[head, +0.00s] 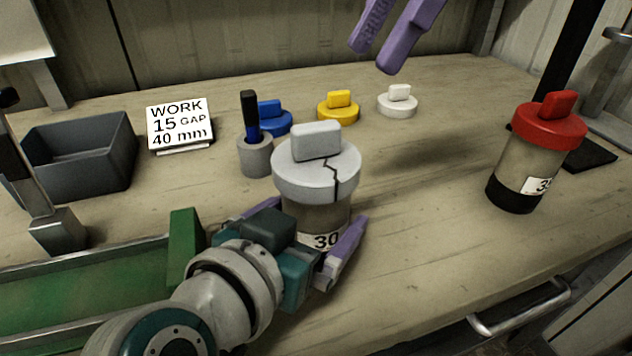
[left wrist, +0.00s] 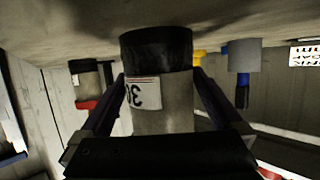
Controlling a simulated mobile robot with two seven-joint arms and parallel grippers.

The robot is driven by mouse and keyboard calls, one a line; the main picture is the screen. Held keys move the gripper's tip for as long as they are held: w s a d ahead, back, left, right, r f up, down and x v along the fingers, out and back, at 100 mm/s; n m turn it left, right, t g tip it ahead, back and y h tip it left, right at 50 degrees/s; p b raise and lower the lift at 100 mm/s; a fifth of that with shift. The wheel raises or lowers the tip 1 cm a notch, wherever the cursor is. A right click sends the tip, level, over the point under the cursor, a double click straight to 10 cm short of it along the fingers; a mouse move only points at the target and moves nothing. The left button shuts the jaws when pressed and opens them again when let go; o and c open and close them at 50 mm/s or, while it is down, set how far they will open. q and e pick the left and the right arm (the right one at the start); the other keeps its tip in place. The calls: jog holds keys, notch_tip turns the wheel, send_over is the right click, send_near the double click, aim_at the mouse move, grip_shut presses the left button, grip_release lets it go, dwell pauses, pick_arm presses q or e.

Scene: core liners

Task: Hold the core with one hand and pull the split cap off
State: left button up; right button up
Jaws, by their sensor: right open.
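The core (head: 316,218) labelled 30 stands upright on the bench. Its grey cap (head: 316,175) has a block handle on top and a dark jagged crack down the near side. My left gripper (head: 345,245) has its purple fingers on both sides of the core's body, below the cap. In the left wrist view, which is upside down, the core (left wrist: 160,100) fills the space between the fingers; its black base shows and the cap is hidden. My right gripper (head: 374,58) is open and empty, above and to the right of the cap.
Blue (head: 272,118), yellow (head: 338,112) and white (head: 398,103) caps lie behind. A grey holder (head: 255,158) with a blue-handled tool, a sign (head: 180,124) and a grey bin (head: 80,155) stand left. A red-capped core (head: 521,172) stands right. The bench between is clear.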

aim_at(317, 127)
pick_arm(q)
grip_shut()
dwell(0.6)
pick_arm(e)
jog(key=shift+o, duration=0.2)
dwell(0.7)
jog(key=shift+o, duration=1.5)
jog(key=shift+s+a+r+n+h, duration=0.2)
jog(key=shift+n+h, duration=0.1)
jog(key=shift+n, duration=0.4)
jog(key=o, duration=0.3)
jog(key=s+a+r+n+t+h, duration=0.1)
jog(key=n, duration=0.3)
jog(key=s+a+r+n+t+h, duration=0.1)
jog(key=n, duration=0.3)
jog(key=s+a+r+n+t+h, duration=0.1)
jog(key=n, duration=0.3)
jog(key=shift+s+a+n+h, duration=0.1)
jog(key=shift+s+n+h, duration=0.2)
jog(key=shift+n, duration=0.1)
jog(key=f+n, duration=0.1)
jog(key=f, duration=0.2)
jog(key=w+a+f+n+t, duration=0.1)
jog(key=f, duration=0.3)
jog(key=f+n, duration=0.1)
jog(key=f, duration=0.3)
jog(key=shift+w+a+n+t, duration=0.3)
jog(key=shift+w+a+n, duration=0.1)
jog(key=shift+c, duration=0.3)
